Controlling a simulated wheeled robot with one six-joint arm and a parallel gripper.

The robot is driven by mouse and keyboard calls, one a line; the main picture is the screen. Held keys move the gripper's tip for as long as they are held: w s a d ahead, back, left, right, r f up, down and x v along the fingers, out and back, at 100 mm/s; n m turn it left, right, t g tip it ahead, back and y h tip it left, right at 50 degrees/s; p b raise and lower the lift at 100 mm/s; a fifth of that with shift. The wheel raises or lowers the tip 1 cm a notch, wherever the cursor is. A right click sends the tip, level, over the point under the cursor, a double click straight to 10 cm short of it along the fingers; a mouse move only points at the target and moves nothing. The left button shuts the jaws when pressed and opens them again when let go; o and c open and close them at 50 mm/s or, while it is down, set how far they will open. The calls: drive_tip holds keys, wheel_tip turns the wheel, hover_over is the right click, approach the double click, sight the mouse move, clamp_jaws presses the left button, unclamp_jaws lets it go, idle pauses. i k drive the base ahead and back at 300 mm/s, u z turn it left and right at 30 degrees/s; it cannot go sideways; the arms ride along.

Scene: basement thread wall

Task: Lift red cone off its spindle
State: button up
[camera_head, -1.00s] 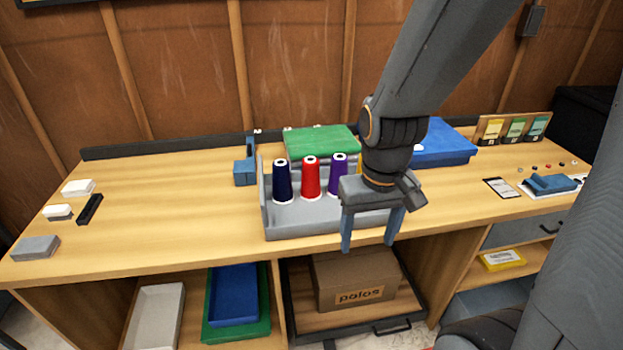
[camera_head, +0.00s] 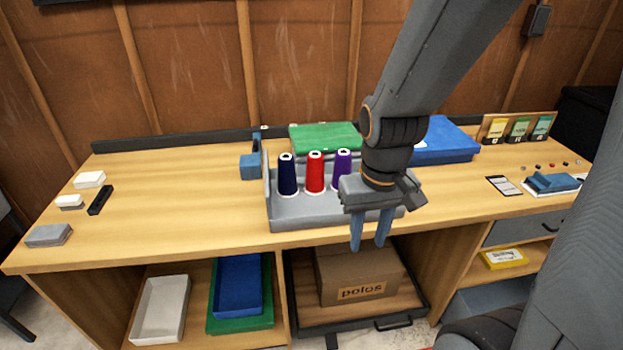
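The red cone (camera_head: 315,173) stands upright in the grey rack (camera_head: 300,214) on the workbench, between a dark blue cone (camera_head: 287,175) and a purple cone (camera_head: 342,170). Its spindle is hidden inside it. My gripper (camera_head: 371,246) is to the right of the red cone and lower in the picture, in front of the rack and the bench's front edge. Its blue fingers point down, apart, with nothing between them. My arm hides the right part of the rack.
A green box (camera_head: 325,138) and a blue box (camera_head: 443,140) stand behind the rack. A blue tool (camera_head: 250,165) is left of it. A cardboard box (camera_head: 358,275) sits on the shelf below.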

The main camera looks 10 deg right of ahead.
sight(314, 186)
drive_tip(key=u, duration=0.55)
drive_tip(key=k, duration=1.2)
drive_tip(key=u, duration=1.15)
drive_tip(key=i, duration=1.05)
drive_tip(key=z, duration=0.7)
drive_tip(key=i, duration=0.5)
drive_tip(key=z, duration=0.6)
drive_tip(key=i, duration=0.5)
